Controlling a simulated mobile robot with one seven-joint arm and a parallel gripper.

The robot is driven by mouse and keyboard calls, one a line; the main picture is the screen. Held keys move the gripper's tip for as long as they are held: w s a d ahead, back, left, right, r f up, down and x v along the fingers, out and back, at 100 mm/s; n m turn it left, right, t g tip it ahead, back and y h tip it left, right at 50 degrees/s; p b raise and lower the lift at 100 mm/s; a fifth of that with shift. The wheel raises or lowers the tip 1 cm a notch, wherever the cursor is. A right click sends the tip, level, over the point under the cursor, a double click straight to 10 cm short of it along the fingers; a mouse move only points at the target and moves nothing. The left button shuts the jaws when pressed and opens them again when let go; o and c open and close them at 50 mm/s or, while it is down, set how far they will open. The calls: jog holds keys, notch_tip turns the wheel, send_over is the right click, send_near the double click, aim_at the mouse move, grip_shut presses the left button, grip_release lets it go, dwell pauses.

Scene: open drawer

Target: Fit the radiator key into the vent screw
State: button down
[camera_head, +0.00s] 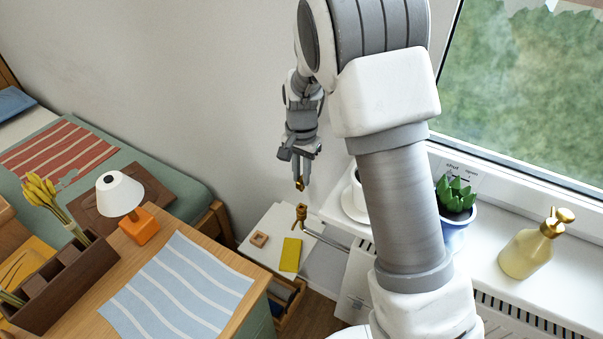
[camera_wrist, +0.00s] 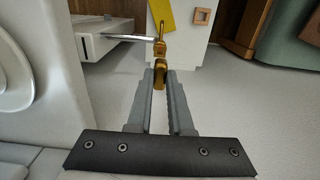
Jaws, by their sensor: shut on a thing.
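My gripper (camera_head: 300,178) hangs beside the wall and points down. It is shut on a small brass radiator key (camera_head: 299,185). In the wrist view the key (camera_wrist: 160,74) sits between the fingertips of my gripper (camera_wrist: 161,70). The brass vent fitting (camera_head: 302,213) stands below the key at the end of a grey pipe, with a gap between them in the head view. In the wrist view the vent fitting (camera_wrist: 160,46) shows just beyond the key, and the two overlap there. The screw itself is too small to make out.
The white radiator (camera_head: 355,290) and sill, with a soap bottle (camera_head: 535,245) and potted plant (camera_head: 455,205), lie to the right. A white cabinet top with a yellow book (camera_head: 290,255) and a wooden square (camera_head: 259,239) is left of the fitting. A lamp (camera_head: 121,195) stands further left.

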aim_at(302, 191)
jog(key=shift+f+b, duration=1.95)
jog(key=shift+f, duration=1.3)
jog(key=shift+f+b, duration=0.3)
jog(key=shift+f, duration=0.5)
dwell(0.6)
